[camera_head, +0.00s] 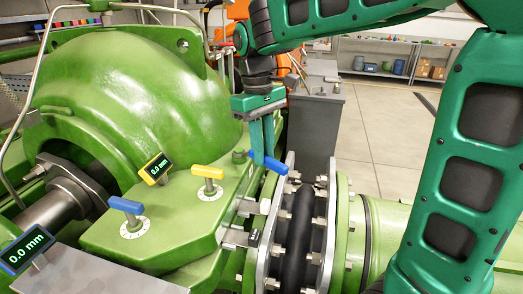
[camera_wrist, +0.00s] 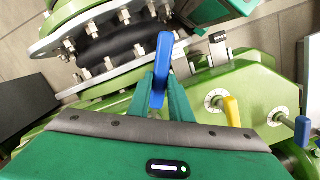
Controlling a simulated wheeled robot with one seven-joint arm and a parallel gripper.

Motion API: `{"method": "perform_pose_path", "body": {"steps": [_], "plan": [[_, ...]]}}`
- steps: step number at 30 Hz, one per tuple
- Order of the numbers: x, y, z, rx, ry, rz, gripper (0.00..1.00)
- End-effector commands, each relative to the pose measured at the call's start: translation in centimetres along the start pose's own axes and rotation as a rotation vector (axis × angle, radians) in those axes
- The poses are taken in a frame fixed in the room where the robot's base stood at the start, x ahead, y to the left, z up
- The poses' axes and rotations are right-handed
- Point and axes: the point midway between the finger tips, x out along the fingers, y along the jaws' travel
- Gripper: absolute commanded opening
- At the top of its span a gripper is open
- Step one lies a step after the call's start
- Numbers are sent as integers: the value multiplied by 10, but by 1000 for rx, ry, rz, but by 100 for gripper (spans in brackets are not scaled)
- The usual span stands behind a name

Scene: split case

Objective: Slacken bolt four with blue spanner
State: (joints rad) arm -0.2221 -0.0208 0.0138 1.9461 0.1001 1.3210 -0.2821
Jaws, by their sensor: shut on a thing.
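My gripper (camera_head: 262,140) is shut on a blue spanner (camera_head: 268,161), held above the right edge of the green casing (camera_head: 165,232), near the flange. In the wrist view the blue spanner (camera_wrist: 163,62) stands between the teal fingers (camera_wrist: 160,92). On the casing a yellow handle (camera_head: 207,173) and a blue handle (camera_head: 126,206) each sit over a white dial; they also show in the wrist view, yellow (camera_wrist: 232,111) and blue (camera_wrist: 302,131). A bolt head (camera_head: 239,156) is on the casing left of my gripper. No bolt number is readable, so I cannot tell which is bolt four.
A flanged coupling with several bolts (camera_head: 294,215) lies right of the casing. Two small displays, yellow-framed (camera_head: 156,168) and blue-framed (camera_head: 26,249), read 0.0 mm. A grey cabinet (camera_head: 318,125) stands behind. Open floor (camera_head: 385,125) lies to the right, with shelves beyond.

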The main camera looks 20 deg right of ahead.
Motion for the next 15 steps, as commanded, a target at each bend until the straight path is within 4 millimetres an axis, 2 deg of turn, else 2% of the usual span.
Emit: {"method": "perform_pose_path", "body": {"steps": [8, 9, 11, 15], "plan": [[0, 0, 0, -1, 1, 0, 0], [0, 0, 0, -1, 1, 0, 26], [0, 0, 0, -1, 1, 0, 40], [0, 0, 0, -1, 1, 0, 40]]}}
